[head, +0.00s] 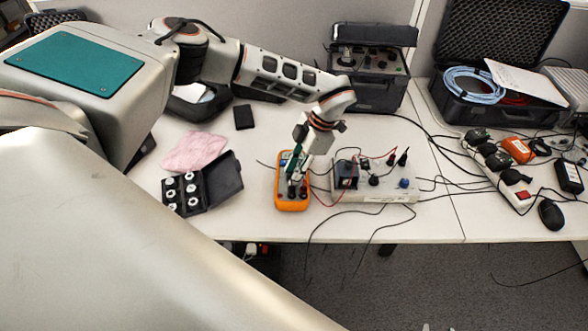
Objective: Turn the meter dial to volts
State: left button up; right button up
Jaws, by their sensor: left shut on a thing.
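The meter (291,205) is an orange handheld unit lying on the white table, left of a grey terminal box. My left gripper (293,180) points down over the meter's face, its fingers shut on the meter dial. The dial itself is hidden behind the fingers, so its setting cannot be read. Dark plugs sit at the meter's near end, with a red lead and black leads running from it. My right gripper is not in view.
A grey box with black plugs and a blue knob (404,183) stands just right of the meter. An open black case (224,178) with white pieces and a pink cloth (193,152) lie to the left. Loose cables hang over the front table edge. A power strip (497,172) is farther right.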

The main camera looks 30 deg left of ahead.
pick_arm(q)
jog(key=n+h+p, duration=0.1)
jog(key=n, duration=0.1)
jog(key=n+h+p, duration=0.1)
jog(key=n, duration=0.2)
jog(key=shift+a+g, duration=0.15)
jog(key=shift+g, duration=0.25)
jog(key=shift+n, duration=0.5)
jog(key=o, duration=1.1)
jog(key=a+v, duration=0.1)
jog(key=v, duration=1.1)
jog(key=shift+d, duration=0.35)
